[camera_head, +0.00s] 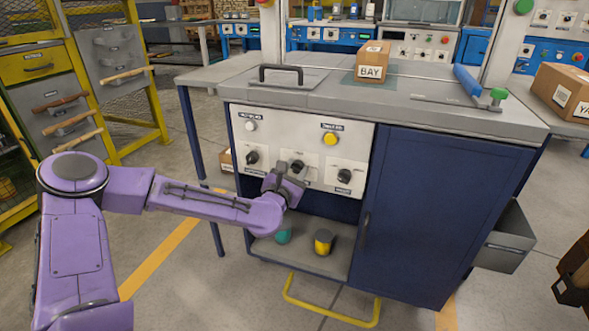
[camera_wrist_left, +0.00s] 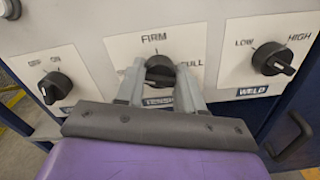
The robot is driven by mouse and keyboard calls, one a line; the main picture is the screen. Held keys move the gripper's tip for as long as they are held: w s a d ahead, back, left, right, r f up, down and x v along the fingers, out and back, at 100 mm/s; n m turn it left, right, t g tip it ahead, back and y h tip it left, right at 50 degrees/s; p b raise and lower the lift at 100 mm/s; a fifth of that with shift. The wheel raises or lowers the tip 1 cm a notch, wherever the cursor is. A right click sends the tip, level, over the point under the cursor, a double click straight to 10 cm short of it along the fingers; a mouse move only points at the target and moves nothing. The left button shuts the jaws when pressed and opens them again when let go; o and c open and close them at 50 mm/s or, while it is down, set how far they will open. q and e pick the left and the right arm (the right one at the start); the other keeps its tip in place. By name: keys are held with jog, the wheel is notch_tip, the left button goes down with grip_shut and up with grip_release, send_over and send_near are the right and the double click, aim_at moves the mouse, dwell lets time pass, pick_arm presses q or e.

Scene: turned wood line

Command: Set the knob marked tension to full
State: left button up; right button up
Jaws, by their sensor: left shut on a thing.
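The tension knob (camera_wrist_left: 160,72) is the black middle dial in the left wrist view, on a white plate. FIRM is printed above it and FULL to its right; its name label below is partly covered. In the head view the same knob (camera_head: 297,166) is on the bench's front panel, just above my left gripper. My left gripper (camera_wrist_left: 160,84) has one finger on each side of the knob and is shut on it. The fingers hide much of the dial, and I cannot tell clearly which mark its pointer faces. My right gripper is not in view.
An on/off knob (camera_wrist_left: 55,86) is to the left and the weld knob (camera_wrist_left: 272,59) to the right, both close by. Above are a white button (camera_head: 250,126) and a yellow button (camera_head: 330,139). A blue cabinet door (camera_head: 430,205) stands to the right.

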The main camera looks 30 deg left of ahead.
pick_arm(q)
jog(key=m+p, duration=0.1)
jog(key=m, duration=0.3)
jog(key=shift+d+m+p, duration=0.1)
jog(key=shift+m+p, duration=0.2)
jog(key=m+p, duration=0.1)
jog(key=m, duration=0.3)
jog(key=shift+m+p, duration=0.3)
jog(key=shift+p, duration=0.1)
jog(key=m+p, duration=0.1)
jog(key=m, duration=0.3)
jog(key=shift+f+m+p, duration=0.1)
jog(key=shift+m+p, duration=0.2)
jog(key=shift+p, duration=0.05)
jog(key=m+p, duration=0.1)
jog(key=m, duration=0.2)
jog(key=shift+m, duration=0.3)
jog(key=m+p, duration=0.1)
jog(key=m, duration=0.2)
jog(key=shift+f+m, duration=0.1)
jog(key=shift+m, duration=0.2)
jog(key=m+p, duration=0.1)
jog(key=m, duration=0.2)
jog(key=shift+m, duration=0.3)
jog(key=m+p, duration=0.1)
jog(key=m, duration=0.2)
jog(key=shift+f+m, duration=0.1)
jog(key=shift+m, duration=2.1)
jog(key=shift+f, duration=0.1)
